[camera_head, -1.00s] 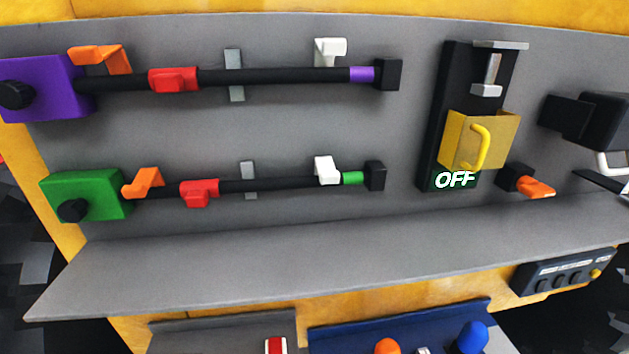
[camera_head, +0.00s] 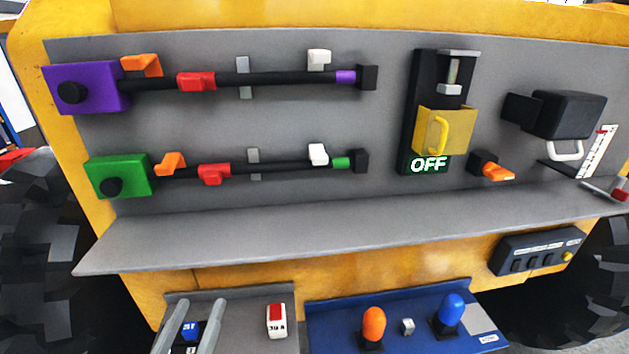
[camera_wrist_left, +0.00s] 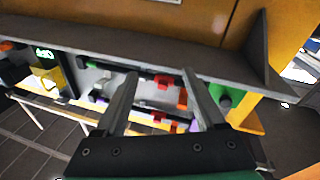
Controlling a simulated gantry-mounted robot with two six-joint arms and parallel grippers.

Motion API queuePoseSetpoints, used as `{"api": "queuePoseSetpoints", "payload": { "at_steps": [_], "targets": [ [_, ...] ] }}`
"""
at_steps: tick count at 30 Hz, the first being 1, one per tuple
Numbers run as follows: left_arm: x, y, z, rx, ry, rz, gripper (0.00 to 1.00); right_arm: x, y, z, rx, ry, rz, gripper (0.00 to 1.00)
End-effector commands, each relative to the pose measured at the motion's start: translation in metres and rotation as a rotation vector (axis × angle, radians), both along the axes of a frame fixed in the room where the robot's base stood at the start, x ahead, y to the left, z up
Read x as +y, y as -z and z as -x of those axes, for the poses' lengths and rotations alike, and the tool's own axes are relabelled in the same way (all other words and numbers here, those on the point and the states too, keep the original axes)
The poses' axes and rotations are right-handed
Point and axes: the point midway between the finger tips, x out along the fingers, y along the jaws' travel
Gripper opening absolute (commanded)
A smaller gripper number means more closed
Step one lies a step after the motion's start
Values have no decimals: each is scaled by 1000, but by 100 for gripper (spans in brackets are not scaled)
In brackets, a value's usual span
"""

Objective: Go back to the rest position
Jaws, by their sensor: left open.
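My left gripper (camera_head: 201,304) shows at the bottom left of the head view, its two grey fingers apart and nothing between them. It is in front of the grey lower tray (camera_head: 250,305), with a small blue block (camera_head: 190,331) showing between the fingers. In the left wrist view the open fingers (camera_wrist_left: 160,75) point toward the panel, which appears upside down there. My right gripper is not in view.
The grey panel (camera_head: 300,120) carries a purple block (camera_head: 87,87), a green block (camera_head: 122,176), black rods and a yellow cover (camera_head: 445,130) above an OFF sign. A grey shelf (camera_head: 330,227) juts out below. A blue tray (camera_head: 330,318) holds orange and blue knobs.

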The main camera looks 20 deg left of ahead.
Motion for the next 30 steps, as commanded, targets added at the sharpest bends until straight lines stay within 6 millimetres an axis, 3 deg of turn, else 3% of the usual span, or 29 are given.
{"api": "queuePoseSetpoints", "payload": {
  "at_steps": [1,4,9,13,15,18,30],
  "targets": [
    [-10,-42,-12,-87,34,-7,72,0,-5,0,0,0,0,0],
    [-34,-126,-27,-262,112,-26,72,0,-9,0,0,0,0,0],
    [-77,-261,-19,-531,234,-88,72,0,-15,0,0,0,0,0],
    [-100,-329,2,-667,296,-152,72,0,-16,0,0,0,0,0],
    [-110,-349,9,-703,319,-202,72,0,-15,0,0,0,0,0],
    [-119,-342,4,-673,328,-277,72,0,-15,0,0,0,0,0],
    [-118,-342,3,-668,313,-296,72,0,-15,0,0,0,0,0]
  ]
}}
